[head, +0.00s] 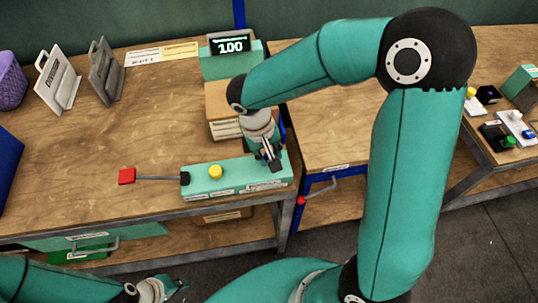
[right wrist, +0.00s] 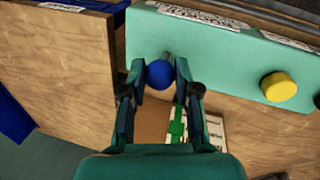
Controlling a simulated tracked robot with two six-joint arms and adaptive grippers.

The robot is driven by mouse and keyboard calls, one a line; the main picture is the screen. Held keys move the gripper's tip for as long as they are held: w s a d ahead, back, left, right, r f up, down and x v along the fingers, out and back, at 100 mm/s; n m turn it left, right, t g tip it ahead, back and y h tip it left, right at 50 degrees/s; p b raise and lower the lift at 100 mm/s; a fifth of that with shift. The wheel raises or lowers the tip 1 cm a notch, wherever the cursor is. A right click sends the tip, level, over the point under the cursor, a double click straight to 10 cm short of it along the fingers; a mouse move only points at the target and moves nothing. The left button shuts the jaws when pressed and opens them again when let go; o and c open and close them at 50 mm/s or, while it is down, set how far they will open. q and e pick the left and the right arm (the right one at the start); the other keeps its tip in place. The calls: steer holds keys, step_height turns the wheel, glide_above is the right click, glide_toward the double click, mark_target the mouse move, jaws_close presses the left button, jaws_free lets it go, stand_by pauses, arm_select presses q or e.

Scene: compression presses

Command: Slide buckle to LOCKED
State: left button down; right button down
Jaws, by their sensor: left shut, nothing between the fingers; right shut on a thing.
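A teal press box (head: 235,179) with a yellow button (head: 215,172) lies along the front edge of the table. In the right wrist view the box (right wrist: 220,50) carries a round blue knob (right wrist: 160,74) on a short metal stem. My right gripper (right wrist: 163,70) is shut on this knob, one finger on each side. In the head view my right gripper (head: 270,160) is over the right end of the box, and it hides the knob. My left gripper (head: 178,284) is shut and empty at the bottom edge, away from the box. The box's labels are too small to read.
A red-ended lever (head: 127,176) sticks out left of the box. A display (head: 230,45) reading 100 stands behind, near a cardboard box (head: 222,100). Grey and white stands (head: 58,80) stand at the back left. A gap separates this table from the one at right.

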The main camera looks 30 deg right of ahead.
steer(key=shift+w+d+r, duration=0.1)
steer(key=shift+w+d, duration=0.05)
steer(key=shift+d, duration=0.05)
steer(key=c, duration=0.8)
jaws_free()
steer(key=shift+d, duration=0.1)
steer(key=shift+r, duration=0.1)
steer(key=r, duration=0.3)
steer(key=a+r, duration=0.1)
steer(key=r, duration=0.3)
steer(key=a+r, duration=0.1)
steer(key=r, duration=0.3)
steer(key=shift+w+a+r, duration=0.2)
steer(key=shift+w+a, duration=0.05)
